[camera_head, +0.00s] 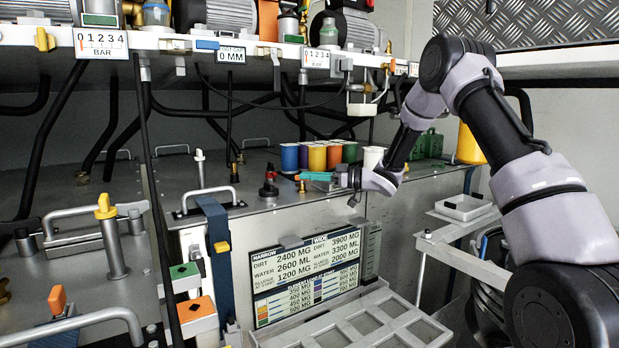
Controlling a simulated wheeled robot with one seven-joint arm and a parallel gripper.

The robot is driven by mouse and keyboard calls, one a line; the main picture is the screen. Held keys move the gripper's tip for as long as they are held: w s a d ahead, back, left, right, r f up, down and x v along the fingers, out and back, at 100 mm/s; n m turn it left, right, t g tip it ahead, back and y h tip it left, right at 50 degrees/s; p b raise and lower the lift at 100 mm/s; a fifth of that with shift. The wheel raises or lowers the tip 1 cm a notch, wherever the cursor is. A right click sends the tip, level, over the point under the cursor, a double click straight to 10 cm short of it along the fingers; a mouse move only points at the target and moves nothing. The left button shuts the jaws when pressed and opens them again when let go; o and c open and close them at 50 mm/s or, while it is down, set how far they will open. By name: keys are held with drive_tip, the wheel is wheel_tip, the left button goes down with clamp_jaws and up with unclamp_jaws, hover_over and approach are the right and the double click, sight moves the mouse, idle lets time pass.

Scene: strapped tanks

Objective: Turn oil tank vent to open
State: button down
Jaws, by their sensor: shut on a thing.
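A small teal lever (315,176) on a brass stem (301,186) stands on the grey tank top (245,215), near its front edge; it appears to be the vent. It points right, level, toward my gripper. My gripper (336,180) comes in from the right at lever height and is shut on the lever's right end. The fingertips are small and partly merge with the lever in this view. No label is readable on the vent.
A red and black knob (268,186) stands left of the lever. Several coloured spools (316,156) and a white one (373,157) stand close behind. Hoses hang above. A blue strap (217,250) crosses the tank; a grey rack (350,325) is below in front.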

drive_tip(key=c, duration=0.9)
unclamp_jaws()
drive_tip(key=d, duration=0.3)
drive_tip(key=s+d, duration=0.1)
drive_tip(key=d, duration=0.3)
drive_tip(key=s+d, duration=0.1)
drive_tip(key=d, duration=0.2)
drive_tip(key=shift+d, duration=0.35)
